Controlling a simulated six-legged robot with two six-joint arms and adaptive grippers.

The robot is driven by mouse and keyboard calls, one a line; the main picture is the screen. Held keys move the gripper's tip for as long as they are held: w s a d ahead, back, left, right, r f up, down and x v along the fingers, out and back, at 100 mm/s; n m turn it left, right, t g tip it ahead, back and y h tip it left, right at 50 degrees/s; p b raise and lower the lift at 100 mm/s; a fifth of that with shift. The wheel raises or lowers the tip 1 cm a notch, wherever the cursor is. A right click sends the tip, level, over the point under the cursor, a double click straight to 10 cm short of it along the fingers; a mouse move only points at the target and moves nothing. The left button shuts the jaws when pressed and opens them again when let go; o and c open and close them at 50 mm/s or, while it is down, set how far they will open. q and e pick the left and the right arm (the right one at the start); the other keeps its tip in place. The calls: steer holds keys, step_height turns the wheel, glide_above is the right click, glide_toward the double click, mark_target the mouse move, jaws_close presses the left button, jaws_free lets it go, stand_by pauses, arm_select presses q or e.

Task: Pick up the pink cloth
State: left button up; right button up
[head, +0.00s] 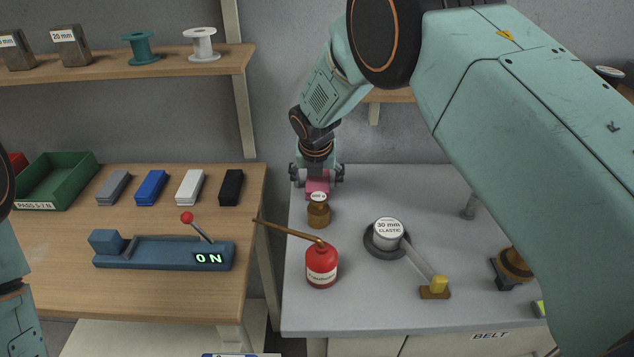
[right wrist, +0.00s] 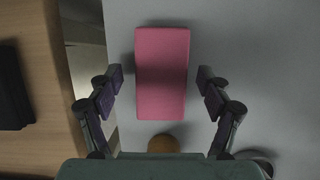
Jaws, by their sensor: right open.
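The pink cloth (right wrist: 162,75) is a folded, block-like pink piece lying on the grey table near its left edge. In the head view the pink cloth (head: 317,187) is partly hidden by my right gripper (head: 317,175) and by a small brown jar. In the right wrist view my right gripper (right wrist: 160,90) is open, with one finger on each side of the cloth. Its fingers stand apart from the cloth, with a gap on both sides. My left gripper is not in view; only part of my left arm shows at the left edge of the head view.
A brown jar (head: 318,212) stands just in front of the cloth. A red oil can (head: 321,266) with a long spout and a 30 mm elastic roll (head: 388,235) stand nearer. The wooden bench (head: 70,235) lies left across a gap.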

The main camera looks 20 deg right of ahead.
steer(key=shift+s+d, duration=0.1)
steer(key=shift+d, duration=0.05)
stand_by(0.3)
steer(key=shift+f, duration=0.1)
steer(key=c, duration=1.2)
steer(key=shift+c, duration=0.2)
